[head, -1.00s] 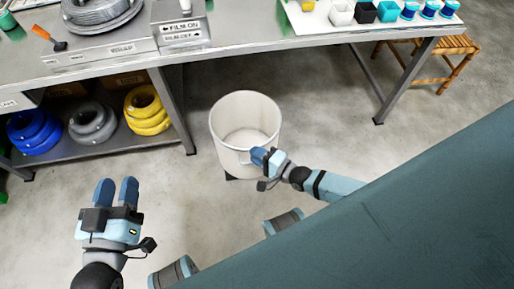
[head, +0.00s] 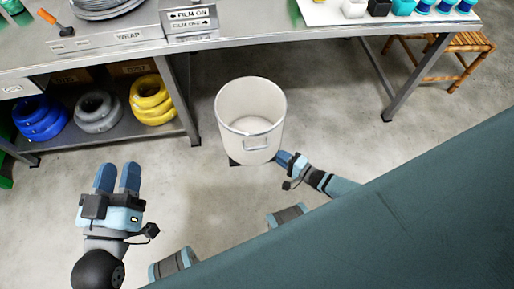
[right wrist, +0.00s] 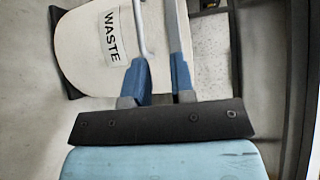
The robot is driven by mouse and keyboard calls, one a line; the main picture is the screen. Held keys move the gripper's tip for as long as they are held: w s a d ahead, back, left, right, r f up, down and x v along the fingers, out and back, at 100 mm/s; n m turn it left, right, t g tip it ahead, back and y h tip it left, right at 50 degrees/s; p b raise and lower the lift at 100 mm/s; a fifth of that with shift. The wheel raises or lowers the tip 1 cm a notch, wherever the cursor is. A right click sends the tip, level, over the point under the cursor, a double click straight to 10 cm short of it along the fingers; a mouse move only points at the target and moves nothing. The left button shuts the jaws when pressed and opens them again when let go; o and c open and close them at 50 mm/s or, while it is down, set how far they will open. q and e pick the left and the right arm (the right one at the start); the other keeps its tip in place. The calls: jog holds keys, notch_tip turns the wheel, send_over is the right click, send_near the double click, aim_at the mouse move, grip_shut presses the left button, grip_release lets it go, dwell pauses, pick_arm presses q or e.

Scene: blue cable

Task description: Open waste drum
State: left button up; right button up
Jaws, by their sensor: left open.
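The waste drum (head: 231,125) is a white cylinder standing upright on the floor. Contact is unclear. My left gripper (head: 118,168) is open and empty above the floor, left of the drum.
A grey workbench (head: 280,45) runs behind the drum, its leg (head: 188,105) close on the left. Blue, grey and yellow coils (head: 152,98) lie on its lower shelf. A wooden stool (head: 462,50) stands at the far right. The floor around the drum's front is clear.

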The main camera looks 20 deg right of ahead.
notch_tip(320, 180, down, 3)
jog(key=s, duration=0.1)
jog(key=b, duration=0.3)
send_near(257, 148)
jog(key=x, duration=0.3)
pick_arm(q)
jog(key=shift+d+f+m+g+h+b, duration=0.2)
jog(key=shift+d+f+h+b, duration=0.15)
jog(key=shift+f+b, duration=0.2)
jog(key=shift+d+f+m+g+h+b, duration=0.1)
jog(key=shift+d+f+g+h+b, duration=0.25)
jog(key=shift+f, duration=0.3)
pick_arm(e)
jog(key=shift+g+y, duration=0.3)
jog(key=x, duration=0.7)
jog(key=shift+w+d+f, duration=0.15)
jog(key=shift+w, duration=0.15)
grip_shut()
